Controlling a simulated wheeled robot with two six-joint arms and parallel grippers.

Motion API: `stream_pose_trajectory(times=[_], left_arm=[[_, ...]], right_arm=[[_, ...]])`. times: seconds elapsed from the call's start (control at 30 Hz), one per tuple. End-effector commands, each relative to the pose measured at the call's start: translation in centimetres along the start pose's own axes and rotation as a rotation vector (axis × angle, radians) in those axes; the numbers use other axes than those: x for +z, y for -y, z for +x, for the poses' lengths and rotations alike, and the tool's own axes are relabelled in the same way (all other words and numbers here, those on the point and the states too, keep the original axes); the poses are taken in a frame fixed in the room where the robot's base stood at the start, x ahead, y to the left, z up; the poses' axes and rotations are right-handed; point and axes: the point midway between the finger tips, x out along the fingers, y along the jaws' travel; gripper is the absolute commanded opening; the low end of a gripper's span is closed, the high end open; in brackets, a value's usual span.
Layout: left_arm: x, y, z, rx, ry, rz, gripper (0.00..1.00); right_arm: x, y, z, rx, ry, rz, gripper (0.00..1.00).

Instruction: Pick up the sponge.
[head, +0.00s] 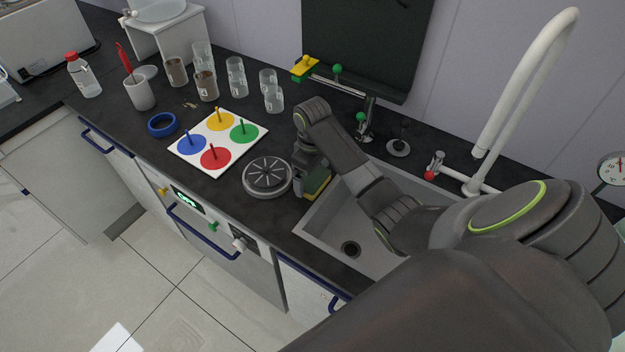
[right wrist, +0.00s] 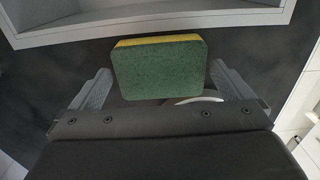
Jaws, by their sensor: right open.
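The sponge (right wrist: 160,70) is a block with a green face and a yellow layer along its far edge in the right wrist view. In the head view the sponge (head: 317,183) is at the left edge of the sink, partly hidden by my right gripper. My right gripper (right wrist: 161,88) is open, with one finger on each side of the sponge and visible gaps between fingers and sponge. In the head view my right gripper (head: 309,178) points down over the counter. My left gripper is not in view.
The sink (head: 322,228) lies just right of the sponge. A round grey disc-shaped device (head: 267,178) stands close on its left. A white board (head: 232,159) with coloured discs and several glasses (head: 236,77) stand farther left. A white faucet (head: 487,130) rises behind the sink.

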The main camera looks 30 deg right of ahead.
Motion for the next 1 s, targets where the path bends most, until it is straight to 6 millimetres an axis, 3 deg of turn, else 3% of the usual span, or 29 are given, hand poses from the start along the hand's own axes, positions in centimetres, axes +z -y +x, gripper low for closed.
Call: stream_pose_trajectory(times=[0.23,0.53,0.83,1.0], left_arm=[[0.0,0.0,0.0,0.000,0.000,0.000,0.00],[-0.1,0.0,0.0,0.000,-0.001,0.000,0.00],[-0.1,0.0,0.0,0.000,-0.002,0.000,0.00],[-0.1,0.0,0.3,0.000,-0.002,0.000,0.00]], right_arm=[[0.0,0.0,0.3,0.000,0.000,0.000,1.00],[0.0,0.0,0.3,0.000,0.000,0.000,0.64],[0.0,0.0,0.0,0.001,-0.002,0.000,0.64],[-0.1,-0.1,-2.1,0.003,-0.004,0.000,0.64]])
